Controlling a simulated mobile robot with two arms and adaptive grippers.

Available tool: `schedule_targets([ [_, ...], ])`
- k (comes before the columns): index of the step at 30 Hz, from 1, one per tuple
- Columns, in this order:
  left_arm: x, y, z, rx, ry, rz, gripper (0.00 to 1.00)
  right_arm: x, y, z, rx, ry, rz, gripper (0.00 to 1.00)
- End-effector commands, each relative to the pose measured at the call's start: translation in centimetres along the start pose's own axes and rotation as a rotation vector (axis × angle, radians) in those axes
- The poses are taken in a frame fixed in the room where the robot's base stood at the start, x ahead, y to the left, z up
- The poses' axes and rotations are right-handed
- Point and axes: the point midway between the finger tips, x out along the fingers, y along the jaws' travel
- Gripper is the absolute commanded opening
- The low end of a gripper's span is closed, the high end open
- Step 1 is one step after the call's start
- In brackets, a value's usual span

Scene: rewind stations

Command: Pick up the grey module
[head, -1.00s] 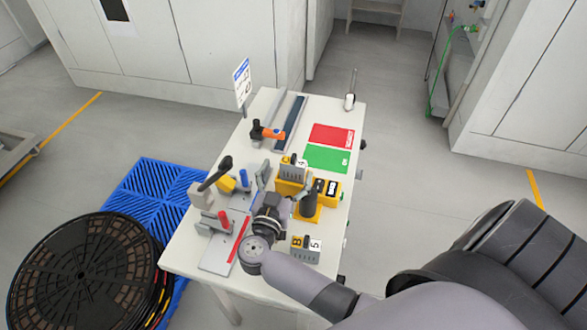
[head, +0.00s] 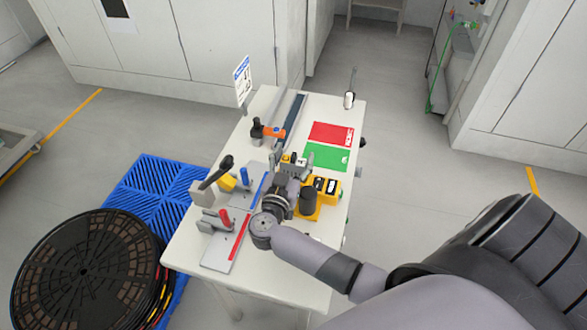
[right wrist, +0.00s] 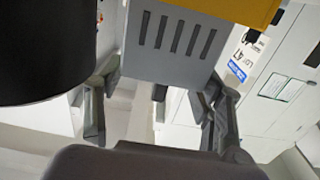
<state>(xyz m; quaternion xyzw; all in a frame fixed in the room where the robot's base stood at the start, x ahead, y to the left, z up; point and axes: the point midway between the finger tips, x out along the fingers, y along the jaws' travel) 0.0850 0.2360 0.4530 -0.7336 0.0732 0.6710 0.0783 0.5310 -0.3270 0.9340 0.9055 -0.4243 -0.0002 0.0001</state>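A grey module (right wrist: 170,45) with a row of dark slots shows in the right wrist view, set against a yellow surface. In the head view it sits at the back of the yellow fixture, largely hidden by my right gripper (head: 290,170). My right gripper (right wrist: 160,112) is open, with its fingers apart beside the two sides of the module's near edge. I see no clear contact. A second grey module, seen earlier at the front of the table, is hidden behind my right arm. My left gripper is not in view.
A black cylinder (head: 307,201) stands on the yellow fixture (head: 327,203) close beside my right gripper. Lever clamps (head: 208,180) stand at left, an orange-black tool (head: 268,131) behind. Red (head: 331,132) and green (head: 326,158) mats lie flat at back right.

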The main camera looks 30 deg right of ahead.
Motion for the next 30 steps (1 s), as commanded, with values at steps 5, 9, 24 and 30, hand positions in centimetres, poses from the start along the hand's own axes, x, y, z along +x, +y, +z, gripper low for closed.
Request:
schedule_targets([
  [5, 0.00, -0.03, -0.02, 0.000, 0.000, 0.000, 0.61, -0.02, 0.00, 0.01, 0.000, 0.000, 0.000, 0.48],
  [9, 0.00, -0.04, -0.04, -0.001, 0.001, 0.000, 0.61, -0.02, 0.00, 0.01, 0.000, 0.000, 0.000, 0.38],
  [24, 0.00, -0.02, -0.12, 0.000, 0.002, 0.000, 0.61, -0.01, 0.04, 0.03, -0.001, 0.000, 0.001, 0.05],
  [30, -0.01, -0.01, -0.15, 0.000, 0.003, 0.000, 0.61, 0.01, 0.04, -0.02, 0.000, 0.001, 0.001, 0.00],
])
